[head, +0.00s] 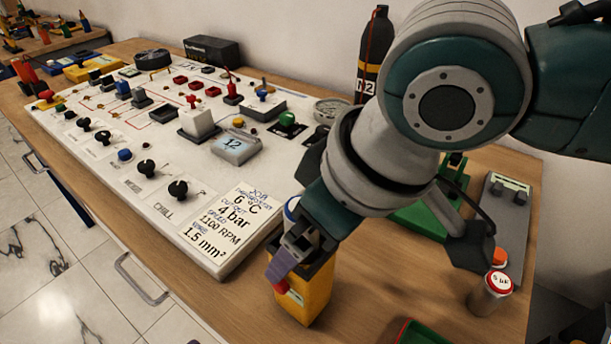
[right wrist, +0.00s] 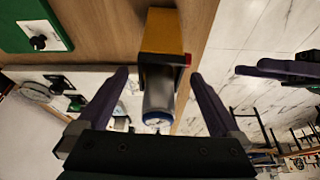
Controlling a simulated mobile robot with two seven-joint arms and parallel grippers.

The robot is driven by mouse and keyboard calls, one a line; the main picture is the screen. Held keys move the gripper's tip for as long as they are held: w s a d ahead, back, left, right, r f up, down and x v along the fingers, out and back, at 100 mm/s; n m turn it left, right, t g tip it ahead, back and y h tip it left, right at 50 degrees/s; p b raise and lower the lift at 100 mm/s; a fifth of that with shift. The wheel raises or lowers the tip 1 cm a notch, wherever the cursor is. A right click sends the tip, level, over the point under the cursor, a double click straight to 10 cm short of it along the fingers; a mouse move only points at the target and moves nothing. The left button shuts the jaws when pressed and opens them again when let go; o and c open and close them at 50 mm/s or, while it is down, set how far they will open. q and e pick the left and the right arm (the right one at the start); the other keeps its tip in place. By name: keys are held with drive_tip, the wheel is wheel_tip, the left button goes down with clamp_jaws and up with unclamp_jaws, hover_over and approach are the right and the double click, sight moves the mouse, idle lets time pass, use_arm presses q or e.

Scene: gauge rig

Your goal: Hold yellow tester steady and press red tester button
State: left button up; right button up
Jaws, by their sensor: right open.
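The yellow tester (head: 311,301) stands upright near the table's front edge, right of the gauge board. In the right wrist view the tester (right wrist: 160,32) has a dark collar, a silver cylinder with a blue-rimmed end, and a red button (right wrist: 188,60) on one side. The red button (head: 281,287) also shows in the head view, just below a purple finger. My right gripper (right wrist: 158,76) is open, its fingers on either side of the tester with gaps. My left gripper (right wrist: 262,71) shows partly in the right wrist view, apart from the button; its opening is unclear.
The white gauge board (head: 228,265) with knobs and switches lies left of the tester. A green fixture (head: 412,222), a silver can (head: 491,296) and a dark bottle (head: 372,55) stand right and behind. A green tray (head: 420,334) is at the front. My right arm hides part of the table.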

drive_tip(key=shift+w+a+f, duration=0.15)
drive_tip(key=shift+f, duration=0.45)
clamp_jaws()
use_arm(q)
clamp_jaws()
idle(0.6)
idle(1.3)
